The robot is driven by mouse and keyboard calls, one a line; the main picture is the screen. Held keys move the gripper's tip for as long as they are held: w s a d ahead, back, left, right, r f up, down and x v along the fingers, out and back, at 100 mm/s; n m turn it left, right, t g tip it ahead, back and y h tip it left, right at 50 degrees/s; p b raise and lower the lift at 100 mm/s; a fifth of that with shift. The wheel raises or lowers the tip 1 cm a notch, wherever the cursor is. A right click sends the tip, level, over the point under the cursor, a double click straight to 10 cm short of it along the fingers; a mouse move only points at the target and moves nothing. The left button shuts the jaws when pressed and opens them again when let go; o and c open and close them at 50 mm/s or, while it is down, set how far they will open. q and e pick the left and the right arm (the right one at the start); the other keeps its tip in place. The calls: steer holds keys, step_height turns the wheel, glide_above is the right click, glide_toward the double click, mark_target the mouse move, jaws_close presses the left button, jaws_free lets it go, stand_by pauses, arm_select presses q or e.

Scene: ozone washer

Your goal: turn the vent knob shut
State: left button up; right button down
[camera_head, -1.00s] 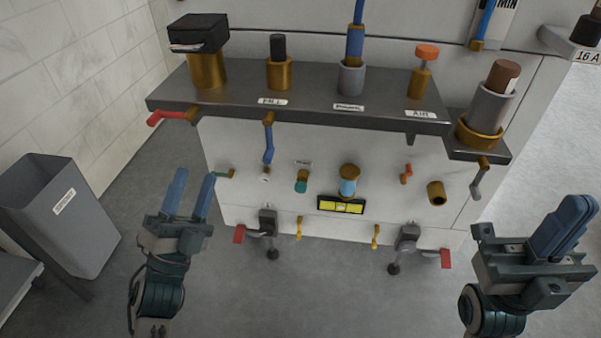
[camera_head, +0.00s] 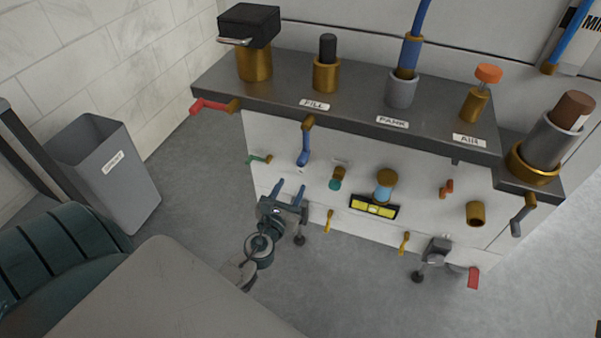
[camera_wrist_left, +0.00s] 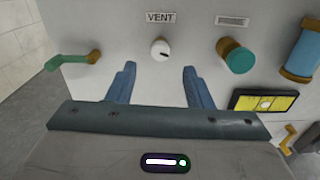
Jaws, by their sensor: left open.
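The vent knob (camera_wrist_left: 160,50) is a small white round knob with a dark mark, under a VENT label (camera_wrist_left: 160,17) on the white front panel in the left wrist view. My left gripper (camera_wrist_left: 160,77) is open and empty. Its two blue fingers point at the panel, one to each side below the knob in the wrist view, apart from it. In the head view the left gripper (camera_head: 289,190) is low before the panel. My right gripper is out of view.
A blue lever (camera_head: 306,140) hangs just above the knob. A green lever (camera_wrist_left: 75,60) is to its left, a teal-capped fitting (camera_wrist_left: 237,56) and a yellow level (camera_wrist_left: 264,103) to its right. The dark shelf (camera_head: 350,108) juts out above. A grey bin (camera_head: 125,185) stands left.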

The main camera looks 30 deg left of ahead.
mark_target(299, 171)
arm_select(q)
steer(key=x, duration=0.6)
steer(key=shift+c, duration=0.5)
steer(key=c, duration=0.9)
